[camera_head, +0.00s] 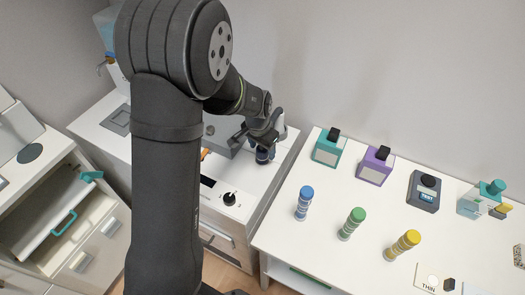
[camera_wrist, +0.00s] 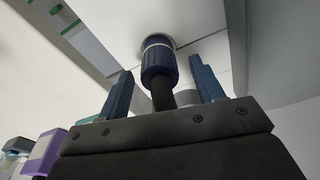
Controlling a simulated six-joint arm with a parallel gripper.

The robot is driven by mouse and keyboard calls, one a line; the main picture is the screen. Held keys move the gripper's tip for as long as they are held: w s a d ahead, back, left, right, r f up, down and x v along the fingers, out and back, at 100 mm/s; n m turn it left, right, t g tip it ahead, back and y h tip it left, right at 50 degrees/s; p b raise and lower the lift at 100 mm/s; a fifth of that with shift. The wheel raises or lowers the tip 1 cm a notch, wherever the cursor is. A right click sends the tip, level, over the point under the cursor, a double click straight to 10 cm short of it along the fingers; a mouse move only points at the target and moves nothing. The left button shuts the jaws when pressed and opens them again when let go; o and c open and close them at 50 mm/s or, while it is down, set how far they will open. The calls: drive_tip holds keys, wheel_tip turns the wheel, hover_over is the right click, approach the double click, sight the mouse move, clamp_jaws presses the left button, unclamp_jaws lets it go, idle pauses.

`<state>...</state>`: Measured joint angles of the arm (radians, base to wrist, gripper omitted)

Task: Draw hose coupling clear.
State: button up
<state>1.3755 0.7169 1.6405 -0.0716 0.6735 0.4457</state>
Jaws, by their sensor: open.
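The hose coupling is a dark blue ribbed collar (camera_wrist: 159,62) with a pale ring at its far end and a black hose (camera_wrist: 163,95) on its near side. In the wrist view it lies between the two blue fingers of my gripper (camera_wrist: 161,85), with a gap on each side. The fingers are open and do not appear to touch it. The coupling's far end meets a round fitting on a white surface. In the head view my gripper (camera_head: 266,145) is over the right end of the white cabinet top, and the dark coupling (camera_head: 264,155) shows just under it.
A white table (camera_head: 330,235) to the right bears teal (camera_head: 327,152) and purple (camera_head: 374,167) boxes, a grey tester (camera_head: 424,190) and blue, green and yellow cylinders. An open drawer (camera_head: 60,210) is at left. My arm hides part of the cabinet.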

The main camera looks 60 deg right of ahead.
drive_tip(key=shift+d+f, duration=0.15)
drive_tip(key=shift+f, duration=1.05)
drive_tip(key=shift+c, duration=0.4)
drive_tip(key=c, duration=1.2)
drive_tip(key=shift+r, duration=0.4)
drive_tip(key=shift+r, duration=1.35)
drive_tip(key=shift+r, duration=0.1)
drive_tip(key=shift+r, duration=3.45)
